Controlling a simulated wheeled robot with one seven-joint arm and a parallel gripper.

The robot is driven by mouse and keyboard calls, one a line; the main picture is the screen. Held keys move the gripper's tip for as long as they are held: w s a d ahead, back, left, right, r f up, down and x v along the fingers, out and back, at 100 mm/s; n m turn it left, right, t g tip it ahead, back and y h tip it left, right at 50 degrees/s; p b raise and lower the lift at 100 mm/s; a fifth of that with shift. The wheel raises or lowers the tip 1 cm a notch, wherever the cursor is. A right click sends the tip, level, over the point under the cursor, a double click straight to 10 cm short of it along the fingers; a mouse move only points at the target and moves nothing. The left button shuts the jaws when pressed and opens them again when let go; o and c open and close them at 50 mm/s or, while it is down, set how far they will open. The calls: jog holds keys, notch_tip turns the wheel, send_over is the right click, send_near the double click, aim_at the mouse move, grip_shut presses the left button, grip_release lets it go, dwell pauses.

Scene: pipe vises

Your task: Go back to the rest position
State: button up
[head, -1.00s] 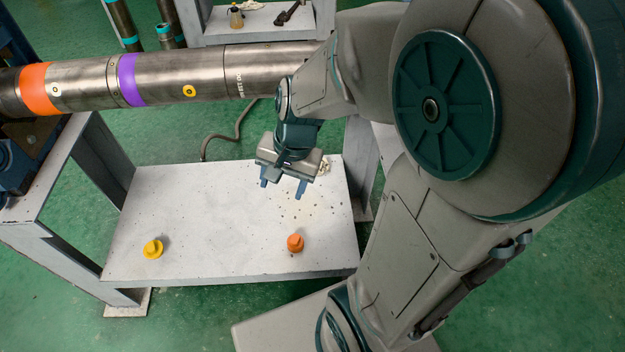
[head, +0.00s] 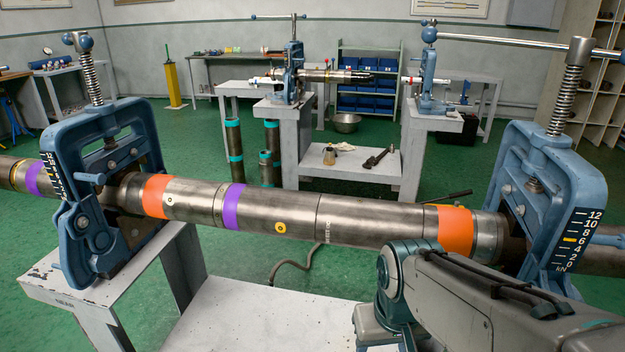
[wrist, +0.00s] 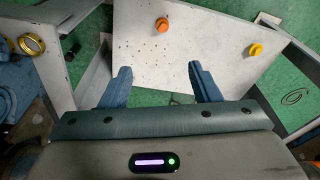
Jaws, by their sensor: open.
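My gripper (wrist: 160,78) is open in the wrist view. Its two blue fingers stand well apart with nothing between them, above the pale low bench top (wrist: 140,62). An orange cap (wrist: 163,25) stands on that bench top beyond the fingers, left of centre. A yellow cap (wrist: 255,49) stands farther right, near the bench edge. Both caps are apart from the fingers. In the head view, my arm reaches in from the lower right, and the fingertips are out of sight below the frame. The caps do not show there.
A long steel pipe (head: 350,221) with orange and purple bands crosses in front, held in a left blue vise (head: 83,245) and a right blue vise (head: 572,190). Behind are a workbench (head: 340,167) and open green floor (head: 465,165).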

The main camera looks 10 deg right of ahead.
notch_tip(320, 180, up, 17)
jog(key=t+p, duration=0.1)
jog(key=p, duration=1.3)
jog(key=shift+a+r, duration=0.2)
